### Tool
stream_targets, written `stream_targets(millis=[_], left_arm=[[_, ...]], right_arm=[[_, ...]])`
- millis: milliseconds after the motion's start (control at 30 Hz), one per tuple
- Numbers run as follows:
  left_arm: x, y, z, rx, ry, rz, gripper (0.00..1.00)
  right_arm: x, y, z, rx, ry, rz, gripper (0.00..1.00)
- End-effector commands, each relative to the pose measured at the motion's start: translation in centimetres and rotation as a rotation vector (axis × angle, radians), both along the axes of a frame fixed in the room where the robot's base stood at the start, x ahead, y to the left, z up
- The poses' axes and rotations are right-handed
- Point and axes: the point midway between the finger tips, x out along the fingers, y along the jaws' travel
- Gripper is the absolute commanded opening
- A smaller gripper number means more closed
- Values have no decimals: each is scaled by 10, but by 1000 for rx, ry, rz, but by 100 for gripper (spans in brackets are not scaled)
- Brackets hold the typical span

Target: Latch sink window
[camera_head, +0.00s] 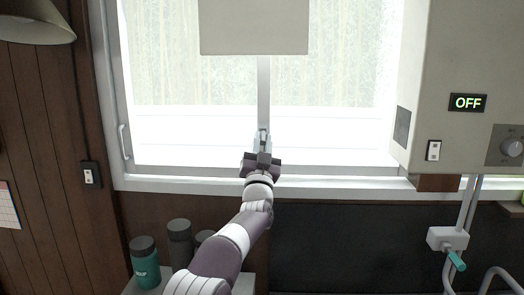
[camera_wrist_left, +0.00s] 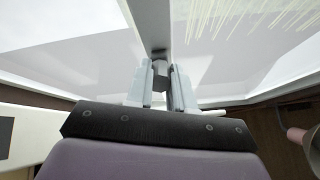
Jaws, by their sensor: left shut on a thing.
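The sink window (camera_head: 190,130) fills the middle of the head view, with a grey upright stile (camera_head: 264,92) between its two panes. My left gripper (camera_head: 262,137) is at the low end of this stile. In the left wrist view its two pale fingers (camera_wrist_left: 161,80) are shut on a small dark grey piece, which looks like the window latch (camera_wrist_left: 160,74). The stile (camera_wrist_left: 150,25) rises just behind it. The fingers hide much of the latch, so I cannot tell its position. My right gripper is not in view.
A white handle (camera_head: 124,142) is on the window's left frame. A beige panel (camera_head: 254,27) hangs above.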

Motion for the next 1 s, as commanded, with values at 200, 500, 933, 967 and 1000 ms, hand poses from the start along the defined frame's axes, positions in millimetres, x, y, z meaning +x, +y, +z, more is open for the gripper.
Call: stream_targets(millis=[200,500,933,967,1000], left_arm=[[2,-1,-4,2,-8,-1,0],[2,-1,-5,2,-6,-1,35],[-4,0,-9,1,-10,0,48],[-6,0,-12,1,-10,0,48],[-11,0,-18,1,-9,0,48]], right_arm=[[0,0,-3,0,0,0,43],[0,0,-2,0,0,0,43],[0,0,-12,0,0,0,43],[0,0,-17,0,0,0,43],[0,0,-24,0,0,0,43]])
